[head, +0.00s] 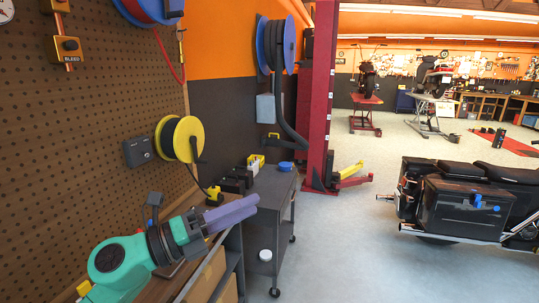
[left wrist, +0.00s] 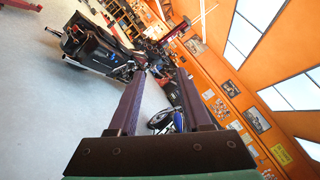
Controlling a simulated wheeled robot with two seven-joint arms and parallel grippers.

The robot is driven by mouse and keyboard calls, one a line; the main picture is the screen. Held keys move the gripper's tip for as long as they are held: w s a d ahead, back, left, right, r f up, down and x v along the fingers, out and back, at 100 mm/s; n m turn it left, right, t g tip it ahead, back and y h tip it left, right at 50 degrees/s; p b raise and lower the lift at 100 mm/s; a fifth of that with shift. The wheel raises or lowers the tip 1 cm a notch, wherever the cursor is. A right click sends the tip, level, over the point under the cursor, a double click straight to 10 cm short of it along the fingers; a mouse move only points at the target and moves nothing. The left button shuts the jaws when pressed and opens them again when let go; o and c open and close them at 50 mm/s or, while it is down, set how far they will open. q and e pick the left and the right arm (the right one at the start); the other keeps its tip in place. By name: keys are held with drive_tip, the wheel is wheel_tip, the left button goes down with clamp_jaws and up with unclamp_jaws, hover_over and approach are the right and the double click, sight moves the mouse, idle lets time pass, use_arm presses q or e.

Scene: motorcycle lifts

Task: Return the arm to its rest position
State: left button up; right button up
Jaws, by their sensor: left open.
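My left arm (head: 125,262), green with a dark wrist, comes in at the lower left of the head view. My left gripper (head: 248,203) has purple fingers that point right, in front of the grey cart. In the left wrist view the left gripper (left wrist: 160,82) shows two fingers apart with nothing between them. My right arm and right gripper are in neither view.
A pegboard wall (head: 90,130) with a yellow reel (head: 184,138) stands close on the left. A grey cart (head: 272,186) is beyond the gripper. A black motorcycle (head: 465,205) is at right. Open floor (head: 345,245) lies between. A red lift post (head: 320,95) stands behind.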

use_arm(q)
drive_tip(key=w+a+f+n+t+y, duration=0.1)
drive_tip(key=w+a+n+t+y, duration=0.1)
drive_tip(key=a+n+t+y, duration=0.5)
drive_tip(key=w+a+f+n+t+y, duration=0.15)
drive_tip(key=n+t, duration=0.25)
drive_tip(key=n, duration=0.7)
drive_tip(key=s+a+f+n+g+y, duration=0.25)
drive_tip(key=a+f+n+y, duration=0.3)
drive_tip(key=f, duration=0.35)
drive_tip(key=s+a+f+n+g+y, duration=0.1)
drive_tip(key=a+f+n+g+y, duration=0.35)
drive_tip(key=f+n, duration=0.4)
drive_tip(key=s+f+n+g+h, duration=0.25)
drive_tip(key=s+f+g, duration=0.75)
drive_tip(key=s+f, duration=0.85)
wheel_tip(320, 180, down, 22)
drive_tip(key=s+g+y, duration=0.1)
drive_tip(key=s, duration=0.1)
drive_tip(key=s+a+f+g, duration=0.1)
drive_tip(key=s+a+f, duration=0.1)
drive_tip(key=s+f, duration=1.2)
drive_tip(key=s, duration=0.2)
drive_tip(key=shift+s+a+f+g, duration=0.25)
drive_tip(key=shift+s+a+g, duration=0.05)
